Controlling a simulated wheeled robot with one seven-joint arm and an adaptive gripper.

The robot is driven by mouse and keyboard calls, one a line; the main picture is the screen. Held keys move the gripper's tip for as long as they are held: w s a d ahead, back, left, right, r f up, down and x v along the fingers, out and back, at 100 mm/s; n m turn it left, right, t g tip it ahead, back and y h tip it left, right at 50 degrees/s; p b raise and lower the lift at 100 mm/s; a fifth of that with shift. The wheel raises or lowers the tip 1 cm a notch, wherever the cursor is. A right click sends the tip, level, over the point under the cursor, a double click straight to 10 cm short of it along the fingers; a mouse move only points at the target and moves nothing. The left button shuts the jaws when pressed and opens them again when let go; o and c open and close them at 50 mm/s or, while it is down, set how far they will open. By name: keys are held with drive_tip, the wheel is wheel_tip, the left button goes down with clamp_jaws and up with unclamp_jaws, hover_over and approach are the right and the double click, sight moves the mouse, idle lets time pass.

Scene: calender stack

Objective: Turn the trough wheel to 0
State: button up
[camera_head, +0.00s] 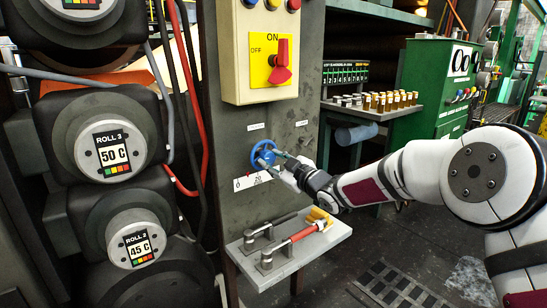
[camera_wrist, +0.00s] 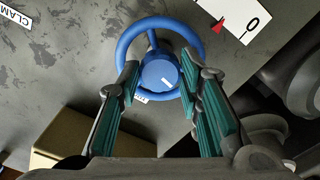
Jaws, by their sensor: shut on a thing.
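The trough wheel is a blue handwheel on the grey panel, seen in the head view (camera_head: 259,146) and in the wrist view (camera_wrist: 125,45). My gripper (camera_head: 277,163) reaches it from the right. In the wrist view my gripper (camera_wrist: 159,76) has one teal-padded finger on each side of the round blue hub, shut on the wheel. The fingers hide parts of the rim. A white scale (camera_head: 262,179) below the wheel shows 0 and 20. A red pointer (camera_head: 247,176) lies between the two numbers. In the wrist view the pointer (camera_wrist: 218,27) is beside the 0, apart from it.
A yellow switch box (camera_head: 235,45) with a red ON/OFF handle is above the wheel. A shelf (camera_head: 310,247) with two clamp levers (camera_head: 300,234) juts out below. Rolls with temperature displays (camera_head: 113,150) stand left. Red and grey hoses run between rolls and panel.

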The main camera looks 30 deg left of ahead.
drive_tip(key=m+p, duration=0.1)
drive_tip(key=m, duration=0.3)
drive_tip(key=shift+f+m, duration=0.1)
drive_tip(key=shift+m, duration=0.2)
drive_tip(key=m+p, duration=0.1)
drive_tip(key=m, duration=0.3)
drive_tip(key=shift+m, duration=0.3)
drive_tip(key=m, duration=0.3)
drive_tip(key=shift+s+m, duration=0.1)
drive_tip(key=shift+m, duration=0.2)
drive_tip(key=m, duration=0.4)
drive_tip(key=shift+m, duration=0.3)
drive_tip(key=m+b, duration=0.2)
drive_tip(key=m, duration=0.2)
drive_tip(key=shift+s+m, duration=0.1)
drive_tip(key=shift+m, duration=0.2)
drive_tip(key=m+b, duration=0.1)
drive_tip(key=m, duration=0.2)
drive_tip(key=shift+m, duration=0.3)
drive_tip(key=m+b, duration=0.1)
drive_tip(key=m, duration=0.2)
drive_tip(key=shift+m, duration=0.3)
drive_tip(key=shift+r+m+b, duration=0.2)
drive_tip(key=shift+m+b, duration=0.1)
drive_tip(key=shift+m, duration=1.9)
